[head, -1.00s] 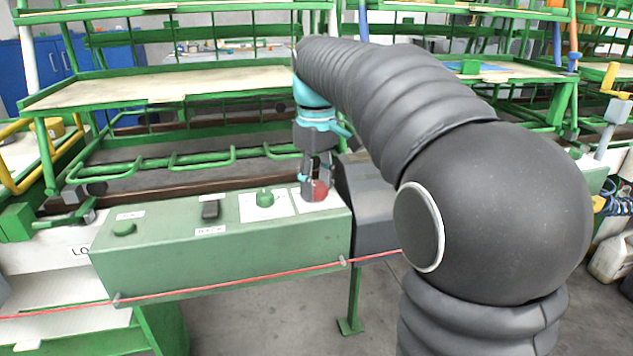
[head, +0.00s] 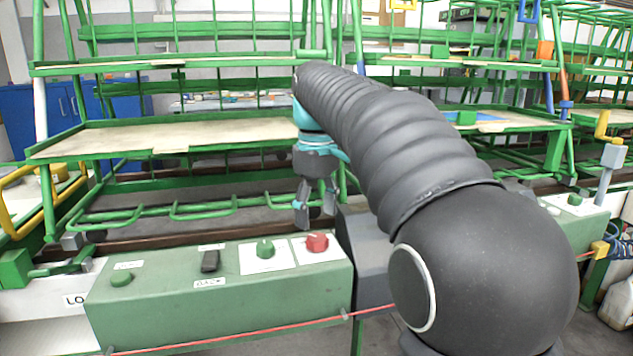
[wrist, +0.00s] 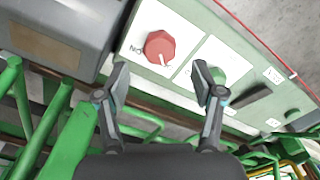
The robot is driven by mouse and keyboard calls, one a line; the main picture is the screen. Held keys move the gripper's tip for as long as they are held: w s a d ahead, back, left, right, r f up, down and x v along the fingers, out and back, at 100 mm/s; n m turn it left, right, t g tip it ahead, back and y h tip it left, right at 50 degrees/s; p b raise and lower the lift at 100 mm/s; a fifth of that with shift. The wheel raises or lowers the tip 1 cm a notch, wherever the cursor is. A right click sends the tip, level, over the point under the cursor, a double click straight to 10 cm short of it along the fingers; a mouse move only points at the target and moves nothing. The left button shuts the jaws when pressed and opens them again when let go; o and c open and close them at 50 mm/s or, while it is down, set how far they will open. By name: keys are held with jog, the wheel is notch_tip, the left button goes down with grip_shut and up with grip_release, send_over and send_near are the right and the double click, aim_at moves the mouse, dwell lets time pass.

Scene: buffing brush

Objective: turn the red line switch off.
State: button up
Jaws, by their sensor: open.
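The red line switch (head: 317,242) is a round red knob on a white plate at the right end of the green control box's top. In the wrist view the red knob (wrist: 160,46) shows a white pointer mark toward its lower edge, and the letters "ON" are printed on the plate beside it. My gripper (head: 316,214) is open and empty, above and behind the knob in the head view. In the wrist view the fingertips (wrist: 160,78) are spread, with the knob beyond them and between their lines. The fingers are apart from the knob.
A green knob (head: 265,248) on its own white plate sits left of the red one. A black switch (head: 210,261) and a green button (head: 121,279) are farther left. A red cord (head: 240,334) runs along the box front. A grey box (head: 368,262) stands at the right.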

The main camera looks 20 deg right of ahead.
aim_at(318, 240)
notch_tip(318, 240, up, 7)
dwell(0.4)
jog(key=s+f+m+t, duration=0.5)
jog(key=s+f+m, duration=0.1)
jog(key=s+f, duration=1.7)
jog(key=shift+m+t, duration=0.3)
jog(key=shift+s, duration=0.1)
